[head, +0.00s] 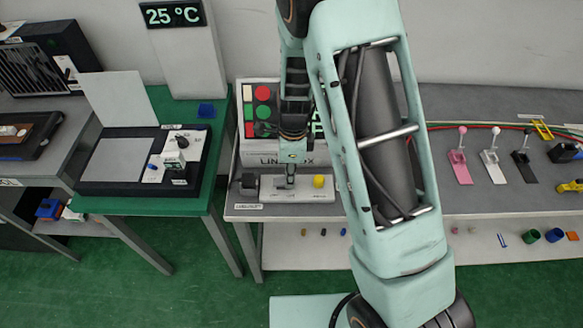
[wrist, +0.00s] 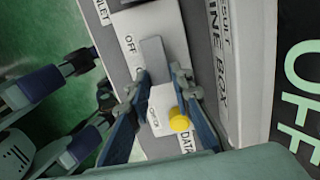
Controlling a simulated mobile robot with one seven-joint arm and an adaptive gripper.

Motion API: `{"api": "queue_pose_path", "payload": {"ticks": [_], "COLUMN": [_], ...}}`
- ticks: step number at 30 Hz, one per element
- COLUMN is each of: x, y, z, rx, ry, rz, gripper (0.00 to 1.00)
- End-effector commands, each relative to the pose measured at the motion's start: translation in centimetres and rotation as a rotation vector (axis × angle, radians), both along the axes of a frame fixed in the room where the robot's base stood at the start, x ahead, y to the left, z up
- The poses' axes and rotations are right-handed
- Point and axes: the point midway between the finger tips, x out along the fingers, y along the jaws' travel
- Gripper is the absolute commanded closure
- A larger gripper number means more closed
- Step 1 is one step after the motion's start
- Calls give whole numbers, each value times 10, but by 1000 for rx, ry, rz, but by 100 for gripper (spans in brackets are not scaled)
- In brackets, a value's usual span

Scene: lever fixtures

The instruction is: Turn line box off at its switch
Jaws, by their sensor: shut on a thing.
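The line box (head: 275,160) stands on the grey bench, with a pale switch plate and a yellow knob (head: 319,181) at its front. My gripper (head: 291,181) reaches down onto this plate from above. In the wrist view, my gripper (wrist: 160,73) has its fingers on both sides of the grey switch lever (wrist: 153,52) and is shut on it. The OFF label (wrist: 130,45) is beside the lever, near its far end. The yellow knob (wrist: 179,122) is close to the right finger. The lever's lower end is partly hidden between the fingers.
A dark panel with large green OFF letters (wrist: 302,100) stands behind the box. A green table (head: 190,205) with a lidded device is at left. Pink, white and black lever fixtures (head: 490,160) stand at right. My arm hides part of the bench.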

Motion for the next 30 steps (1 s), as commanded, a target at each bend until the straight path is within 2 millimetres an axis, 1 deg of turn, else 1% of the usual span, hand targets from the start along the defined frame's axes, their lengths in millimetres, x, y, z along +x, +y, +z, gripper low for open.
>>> {"api": "queue_pose_path", "payload": {"ticks": [1,7,19,20,24,30], "x": [-2,-2,-1,-1,-1,0], "y": [1,3,2,2,2,3], "z": [3,2,1,1,1,2], "rx": [-21,-71,-82,-82,-82,-81], "ry": [6,5,3,3,2,1], "rz": [5,4,1,1,1,1], "gripper": [100,100,100,78,62,62]}}
